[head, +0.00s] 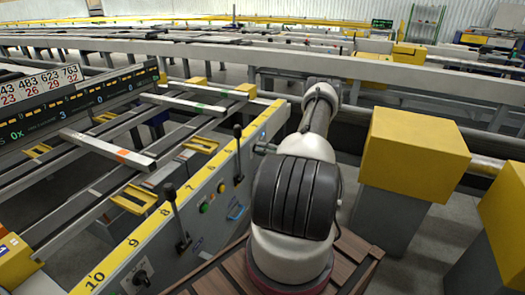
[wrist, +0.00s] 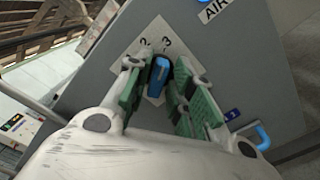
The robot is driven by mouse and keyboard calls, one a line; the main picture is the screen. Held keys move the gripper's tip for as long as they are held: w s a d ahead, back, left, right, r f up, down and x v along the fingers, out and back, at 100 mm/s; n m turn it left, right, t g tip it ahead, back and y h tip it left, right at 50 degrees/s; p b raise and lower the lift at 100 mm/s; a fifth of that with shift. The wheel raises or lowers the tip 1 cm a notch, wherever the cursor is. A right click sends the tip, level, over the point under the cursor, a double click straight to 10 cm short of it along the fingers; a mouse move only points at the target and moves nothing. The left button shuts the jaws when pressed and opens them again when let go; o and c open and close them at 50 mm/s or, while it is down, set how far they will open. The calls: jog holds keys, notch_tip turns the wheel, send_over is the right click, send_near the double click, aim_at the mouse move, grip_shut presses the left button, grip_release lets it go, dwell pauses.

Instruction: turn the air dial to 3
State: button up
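The air dial is a blue knob (wrist: 157,80) on a white diamond-shaped plate (wrist: 157,34) in the wrist view. The numerals 2 and 3 show above the knob, and its upper end lies close below the 3. An AIR label (wrist: 214,10) is on the grey panel at the upper right. My gripper (wrist: 158,84) has its green-padded fingers on either side of the knob, with narrow gaps seen between pads and knob. It looks open. In the head view I cannot make out the dial.
A blue hooked handle (wrist: 262,137) sticks out at the right of the panel in the wrist view. In the head view, black levers (head: 176,216) and green and yellow buttons (head: 204,207) line the panel. Yellow-topped blocks (head: 413,152) stand to the right.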

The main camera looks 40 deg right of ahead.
jog(key=shift+o, duration=0.2)
jog(key=v, duration=1.2)
dwell(0.4)
